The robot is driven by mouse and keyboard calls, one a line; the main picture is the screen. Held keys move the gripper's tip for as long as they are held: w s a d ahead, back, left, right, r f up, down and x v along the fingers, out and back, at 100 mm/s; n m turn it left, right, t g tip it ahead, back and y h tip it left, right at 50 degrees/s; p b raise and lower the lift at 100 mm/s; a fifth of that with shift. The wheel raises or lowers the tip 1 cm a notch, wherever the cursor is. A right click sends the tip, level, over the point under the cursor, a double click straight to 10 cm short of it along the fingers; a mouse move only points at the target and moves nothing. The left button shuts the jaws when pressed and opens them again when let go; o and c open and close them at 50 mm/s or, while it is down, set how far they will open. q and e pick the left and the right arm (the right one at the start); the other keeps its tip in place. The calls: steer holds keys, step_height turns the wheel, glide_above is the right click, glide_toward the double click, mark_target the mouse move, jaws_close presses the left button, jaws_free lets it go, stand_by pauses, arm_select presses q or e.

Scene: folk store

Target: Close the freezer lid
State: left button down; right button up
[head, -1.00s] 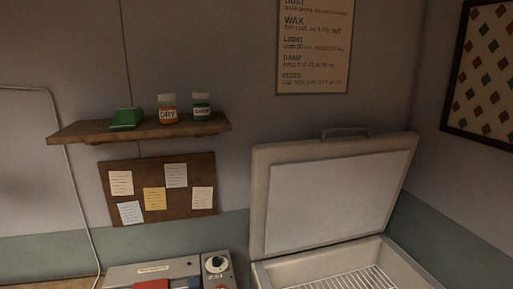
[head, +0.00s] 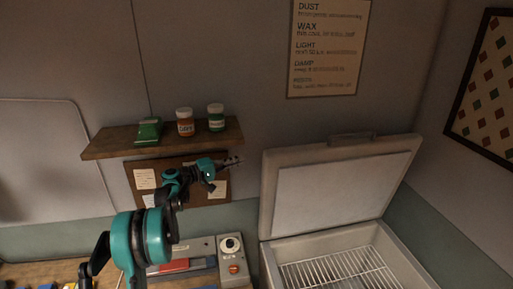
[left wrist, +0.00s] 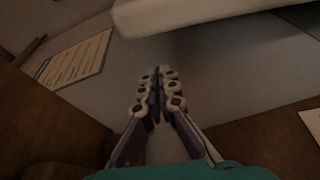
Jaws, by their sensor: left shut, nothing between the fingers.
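The freezer (head: 268,262) stands at the lower right in the head view, with a wire rack (head: 335,270) inside. Its lid (head: 340,195) is raised, leaning up near the wall, with a handle (head: 352,138) on its top edge. My left gripper (head: 236,161) is in front of the cork board, left of the lid and apart from it. In the left wrist view the left gripper (left wrist: 158,78) is shut and empty. A pale edge crosses the top of that view; I cannot tell for certain what it is. My right gripper is not in view.
A wooden shelf (head: 110,147) with a green object (head: 149,130) and two jars (head: 185,122) is on the wall above the cork board (head: 150,199). A control box (head: 232,258) stands left of the freezer on a bench. The space above the freezer opening is clear.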

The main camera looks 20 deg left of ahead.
arm_select(q)
steer(key=s+d+x, duration=0.1)
steer(key=x, duration=0.6)
steer(key=shift+w+d+t+p, duration=0.25)
steer(key=shift+d+t+p, duration=0.1)
steer(key=shift+d, duration=0.15)
steer(key=shift+r, duration=0.15)
steer(key=shift+s, duration=0.1)
